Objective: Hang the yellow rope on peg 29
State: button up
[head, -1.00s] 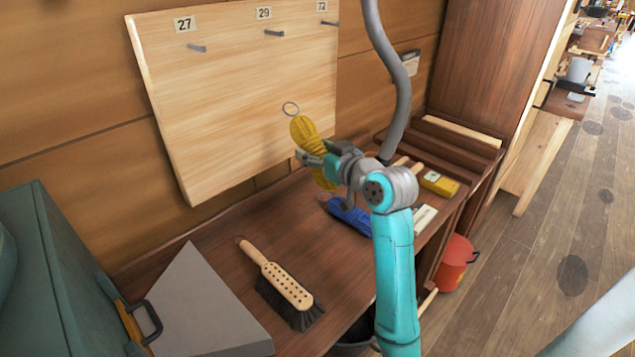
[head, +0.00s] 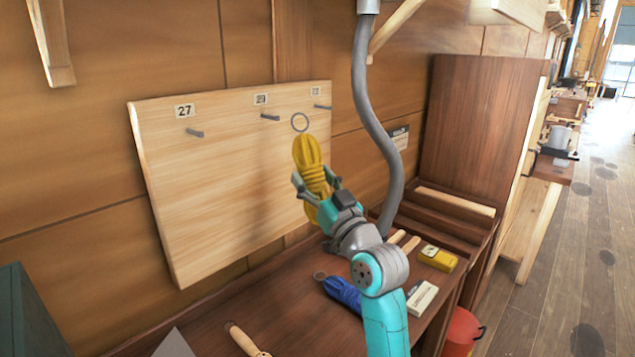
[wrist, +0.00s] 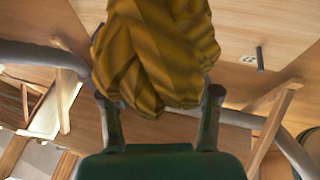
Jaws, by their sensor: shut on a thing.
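My gripper (head: 317,187) is shut on the yellow rope (head: 307,154), a coiled bundle with a metal ring (head: 300,122) at its top. The rope is held upright in front of the pale wooden board (head: 215,215), apart from the shelf below. Peg 29 (head: 270,117) sticks out of the board under its label (head: 260,99), to the left of the ring and at about its height in the head view. The ring is not on a peg. In the wrist view the rope (wrist: 155,55) fills the top middle between the fingers, and its ring is out of sight.
Peg 27 (head: 195,132) is at the left of the board and peg 72 (head: 322,107) at the right. A grey hose (head: 365,110) hangs right of the rope. A blue rope (head: 343,292), a yellow box (head: 437,258) and a brush (head: 245,340) lie on the workbench.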

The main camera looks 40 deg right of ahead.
aim_at(312, 224)
jog(key=w+f, duration=0.1)
jog(key=w, duration=0.7)
jog(key=shift+w+a, duration=0.15)
jog(key=shift+w, duration=0.1)
dwell(0.8)
jog(key=shift+f, duration=0.1)
dwell(0.5)
jog(key=o, duration=1.4)
jog(key=v, duration=1.2)
